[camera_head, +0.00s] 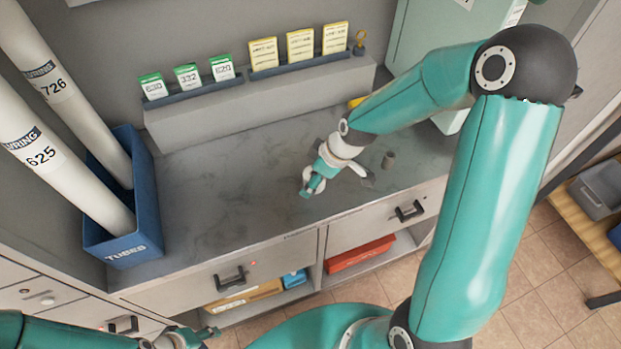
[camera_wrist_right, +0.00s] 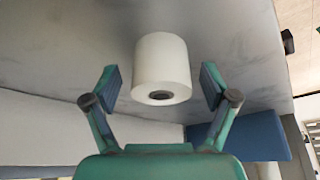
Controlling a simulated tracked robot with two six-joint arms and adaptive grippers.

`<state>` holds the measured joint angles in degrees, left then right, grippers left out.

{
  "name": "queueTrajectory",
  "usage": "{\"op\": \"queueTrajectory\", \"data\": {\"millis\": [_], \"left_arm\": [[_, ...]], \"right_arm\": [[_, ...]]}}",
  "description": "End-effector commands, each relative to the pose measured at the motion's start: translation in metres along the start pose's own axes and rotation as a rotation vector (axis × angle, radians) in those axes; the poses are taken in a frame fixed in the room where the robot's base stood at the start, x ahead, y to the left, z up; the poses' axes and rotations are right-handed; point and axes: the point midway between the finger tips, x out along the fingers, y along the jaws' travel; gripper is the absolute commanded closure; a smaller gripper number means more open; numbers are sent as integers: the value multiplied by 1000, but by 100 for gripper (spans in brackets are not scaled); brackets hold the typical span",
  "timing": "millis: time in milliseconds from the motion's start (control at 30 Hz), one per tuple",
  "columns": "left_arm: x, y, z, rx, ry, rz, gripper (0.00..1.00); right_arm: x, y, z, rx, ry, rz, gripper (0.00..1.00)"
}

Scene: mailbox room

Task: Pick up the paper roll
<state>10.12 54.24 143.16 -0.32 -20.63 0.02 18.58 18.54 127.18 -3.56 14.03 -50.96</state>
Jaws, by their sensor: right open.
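The white paper roll (camera_wrist_right: 160,55) shows in the right wrist view with the dark hole of its core towards the camera. My right gripper (camera_wrist_right: 161,85) is open, with one finger on each side of the roll and a gap on both sides. In the head view my right gripper (camera_head: 311,187) is low over the grey counter, and its arm and hand hide most of the roll there. My left gripper (camera_head: 198,336) is at the bottom edge, in front of the drawers and away from the roll; its opening is unclear.
The grey counter (camera_head: 225,185) is largely clear around the right gripper. A blue box (camera_head: 140,240) with two long white tubes (camera_head: 62,170) stands at its left end. A ledge (camera_head: 255,105) with cards runs along the back.

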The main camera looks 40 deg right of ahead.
Motion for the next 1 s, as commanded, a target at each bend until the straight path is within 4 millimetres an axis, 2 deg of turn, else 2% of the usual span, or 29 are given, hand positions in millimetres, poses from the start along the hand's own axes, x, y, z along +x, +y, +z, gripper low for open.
{"op": "queueTrajectory", "data": {"millis": [133, 500, 833, 1000], "left_arm": [[0, 0, 0, 0, 0, 0, 60], [0, 0, 0, 0, 0, 0, 60], [0, 0, 0, 0, 0, 0, 60], [0, 0, 0, 0, 0, 0, 60]], "right_arm": [[0, 0, 0, 0, 0, 0, 17], [0, 0, 0, 0, 0, 0, 79], [-2, 0, -1, 0, 1, 0, 81], [-12, 1, -6, -1, 3, 3, 81]]}}
